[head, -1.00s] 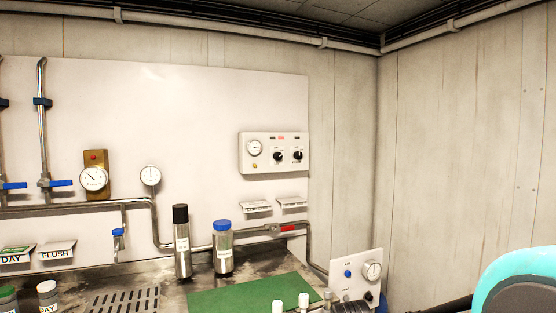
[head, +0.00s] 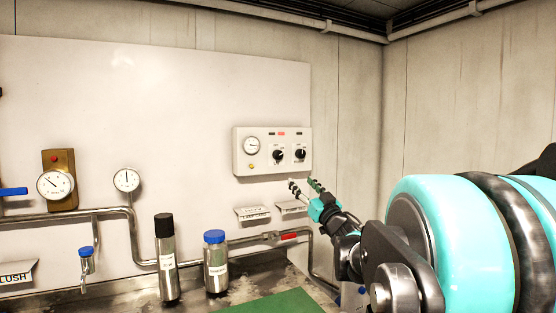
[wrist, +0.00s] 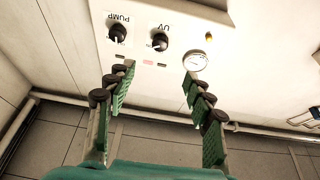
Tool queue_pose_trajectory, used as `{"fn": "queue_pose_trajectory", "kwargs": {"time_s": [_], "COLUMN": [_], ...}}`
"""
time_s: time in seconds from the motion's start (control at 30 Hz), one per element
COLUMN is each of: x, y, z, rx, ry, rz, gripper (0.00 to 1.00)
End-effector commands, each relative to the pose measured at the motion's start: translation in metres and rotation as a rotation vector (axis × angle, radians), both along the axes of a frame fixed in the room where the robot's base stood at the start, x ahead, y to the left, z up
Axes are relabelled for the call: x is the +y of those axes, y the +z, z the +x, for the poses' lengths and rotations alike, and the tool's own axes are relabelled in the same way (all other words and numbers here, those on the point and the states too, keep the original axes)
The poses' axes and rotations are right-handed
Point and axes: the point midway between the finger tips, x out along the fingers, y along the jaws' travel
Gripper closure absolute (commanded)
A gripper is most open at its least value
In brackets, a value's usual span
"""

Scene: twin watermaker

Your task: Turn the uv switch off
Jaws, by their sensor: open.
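The UV switch (head: 278,155) is a black rotary knob on a white control panel (head: 240,165) on the wall. In the wrist view the panel appears upside down, with the UV knob (wrist: 160,43) under its "UV" label, between the PUMP knob (wrist: 118,34) and a round gauge (wrist: 196,62). I cannot tell clearly which way its pointer is set. My gripper (head: 304,186) is open and empty, just below the panel in the head view. In the wrist view its green-padded fingers (wrist: 158,76) are spread, with the UV knob beyond the gap, apart from the fingertips.
Indicator lamps, one red (head: 281,133), line the panel's top. Label plates (head: 252,213) and a pipe with a red-handled valve (head: 289,236) are below it. Two bottles (head: 215,262) stand on the bench at left.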

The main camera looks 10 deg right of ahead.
Motion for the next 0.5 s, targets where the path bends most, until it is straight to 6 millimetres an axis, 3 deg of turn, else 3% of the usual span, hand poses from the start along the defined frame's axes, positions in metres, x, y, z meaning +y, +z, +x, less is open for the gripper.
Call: {"fn": "queue_pose_trajectory", "kwargs": {"time_s": [0.17, 0.5], "x": [0.006, 0.025], "y": [0.007, 0.032], "z": [0.014, 0.072], "rx": [-0.002, -0.002], "ry": [0.007, 0.006], "rz": [0.001, 0.001], "gripper": [0.47, 0.47]}}
